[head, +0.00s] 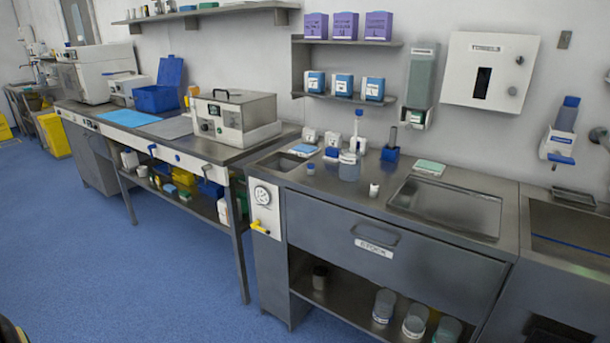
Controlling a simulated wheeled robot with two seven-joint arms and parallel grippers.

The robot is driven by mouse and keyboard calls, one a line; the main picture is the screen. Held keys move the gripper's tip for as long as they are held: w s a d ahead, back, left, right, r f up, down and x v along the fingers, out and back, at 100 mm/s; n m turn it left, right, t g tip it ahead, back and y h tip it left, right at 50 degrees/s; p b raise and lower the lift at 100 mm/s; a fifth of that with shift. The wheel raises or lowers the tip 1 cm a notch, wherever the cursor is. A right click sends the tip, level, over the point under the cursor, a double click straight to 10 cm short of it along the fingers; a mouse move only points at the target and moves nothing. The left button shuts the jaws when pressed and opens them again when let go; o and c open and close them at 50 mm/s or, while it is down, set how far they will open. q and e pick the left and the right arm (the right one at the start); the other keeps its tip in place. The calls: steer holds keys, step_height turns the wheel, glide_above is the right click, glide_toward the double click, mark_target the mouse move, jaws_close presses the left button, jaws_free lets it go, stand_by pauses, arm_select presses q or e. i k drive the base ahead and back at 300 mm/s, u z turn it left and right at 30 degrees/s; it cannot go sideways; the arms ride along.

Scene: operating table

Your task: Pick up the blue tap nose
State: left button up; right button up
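No part is plainly recognisable as the blue tap nose at this size. A small blue piece (310,168) stands upright on the steel counter (335,188), left of a clear bottle (349,166). A white panel with a round dial (262,195) and a yellow tap (260,227) is on the counter's left front corner. Neither of my grippers is in view.
A steel box device (234,118) stands on the left bench. The counter also holds a blue stand (390,154), a small white cup (374,190) and a sunken tray (445,207). Jars stand on the shelf below. The blue floor (120,270) in front is clear.

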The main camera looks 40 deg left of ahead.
mark_target(310, 170)
steer(key=z, duration=0.4)
steer(key=k, duration=0.2)
steer(key=u, duration=2.15)
steer(key=i, duration=2.3)
steer(key=z, duration=0.9)
